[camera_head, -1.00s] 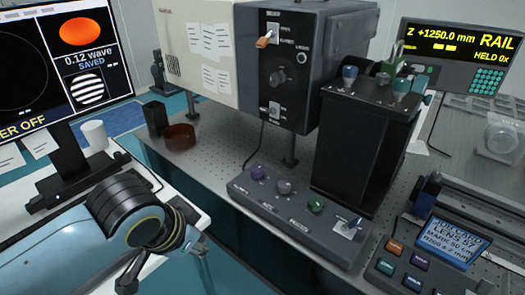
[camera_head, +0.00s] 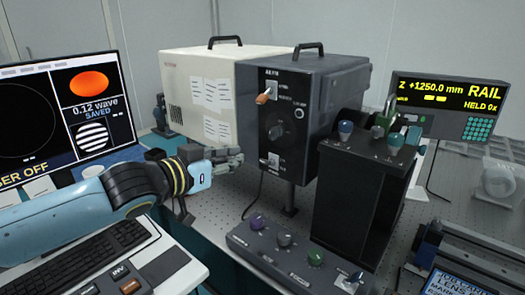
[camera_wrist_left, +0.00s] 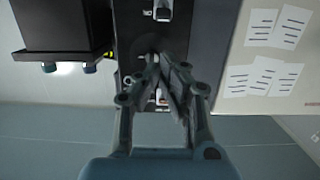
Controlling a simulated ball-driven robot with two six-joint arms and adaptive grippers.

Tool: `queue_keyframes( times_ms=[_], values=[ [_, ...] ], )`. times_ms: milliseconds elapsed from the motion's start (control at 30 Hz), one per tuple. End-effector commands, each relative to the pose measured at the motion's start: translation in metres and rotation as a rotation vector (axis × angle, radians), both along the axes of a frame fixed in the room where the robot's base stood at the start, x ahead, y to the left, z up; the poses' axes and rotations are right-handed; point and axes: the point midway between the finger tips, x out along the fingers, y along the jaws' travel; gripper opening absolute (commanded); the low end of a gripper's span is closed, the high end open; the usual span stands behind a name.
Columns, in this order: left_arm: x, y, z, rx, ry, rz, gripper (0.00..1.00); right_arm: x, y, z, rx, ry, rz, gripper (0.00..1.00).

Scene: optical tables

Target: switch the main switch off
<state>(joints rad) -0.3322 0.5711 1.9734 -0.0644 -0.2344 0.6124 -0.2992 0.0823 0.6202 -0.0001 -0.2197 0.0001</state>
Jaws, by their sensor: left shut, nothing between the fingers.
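The dark control box (camera_head: 318,100) has a toggle switch with an orange tip (camera_head: 264,97) near the top of its front panel; I cannot read its label. A dark knob (camera_head: 275,127) and a second, lower switch (camera_head: 273,160) sit below it. My left gripper (camera_head: 238,157) is shut and empty, in front of the box, lower and to the left of the orange-tipped switch in the head view. My right gripper is not in view.
A cream housing (camera_head: 200,95) with paper notes adjoins the dark box on its left. A black stand (camera_head: 350,200) with knobs on top stands to the right. A console with coloured knobs (camera_head: 285,240) lies below. A monitor (camera_head: 60,110) stands left.

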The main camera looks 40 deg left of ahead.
Motion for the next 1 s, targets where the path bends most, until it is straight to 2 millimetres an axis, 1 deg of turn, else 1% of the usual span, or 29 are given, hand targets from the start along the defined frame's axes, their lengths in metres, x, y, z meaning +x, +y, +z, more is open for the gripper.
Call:
queue_keyframes(
  times_ms=[167, 267, 367, 500, 700, 833, 1000],
  values=[
    [0.004, 0.0, -0.002, -0.001, 0.0, 0.002, 0.0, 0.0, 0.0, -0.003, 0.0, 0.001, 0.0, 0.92],
    [0.014, 0.0, -0.005, -0.003, 0.0, 0.006, 0.0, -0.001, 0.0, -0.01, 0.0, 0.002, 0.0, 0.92],
    [0.029, -0.002, -0.008, -0.004, -0.003, 0.003, 0.0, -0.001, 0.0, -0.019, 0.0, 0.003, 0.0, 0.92],
    [0.056, -0.004, -0.013, -0.005, -0.001, 0.004, 0.0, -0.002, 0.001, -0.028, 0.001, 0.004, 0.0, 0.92],
    [0.085, -0.006, -0.017, -0.002, 0.0, 0.004, 0.0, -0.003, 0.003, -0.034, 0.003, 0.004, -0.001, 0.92],
    [0.095, -0.007, -0.019, -0.001, 0.001, 0.002, 0.0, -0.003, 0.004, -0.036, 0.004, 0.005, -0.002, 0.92],
    [0.098, -0.008, -0.019, 0.0, 0.003, 0.001, 0.0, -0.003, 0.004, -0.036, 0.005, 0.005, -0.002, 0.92]
  ],
)
